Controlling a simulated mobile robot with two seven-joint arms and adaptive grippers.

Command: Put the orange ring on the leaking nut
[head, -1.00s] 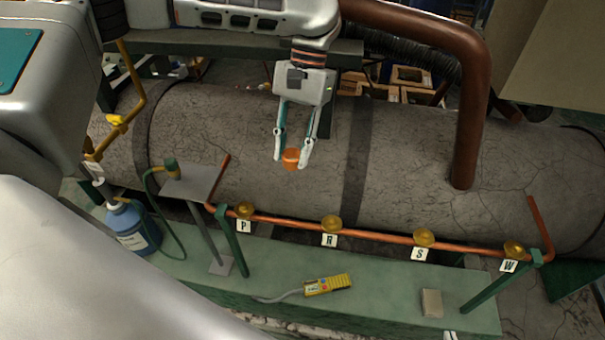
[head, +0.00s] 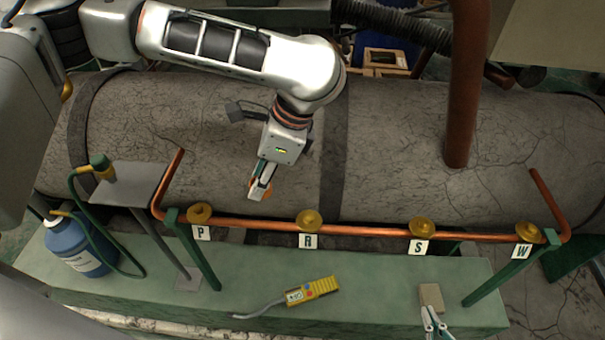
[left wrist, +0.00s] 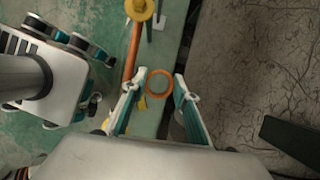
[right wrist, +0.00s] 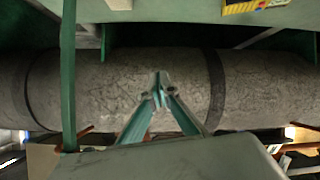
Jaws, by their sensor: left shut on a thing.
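My left gripper (head: 259,188) is shut on the orange ring (head: 265,190), in front of the large grey pipe and above the copper line between P and R. In the left wrist view the ring (left wrist: 159,82) sits between the fingertips. Brass nuts sit on the copper line: P (head: 199,212), R (head: 309,221), S (head: 423,228) and W (head: 527,233). The ring is apart from them all in the head view. I cannot tell which nut leaks. My right gripper (head: 432,322) is at the bottom edge; its fingertips meet, empty, in the right wrist view (right wrist: 158,88).
A yellow handheld meter (head: 313,291) and a beige block (head: 431,298) lie on the green bench (head: 370,280). A blue bottle (head: 75,243) with a green hose stands at left by a grey plate stand (head: 128,182). Green posts hold the copper line.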

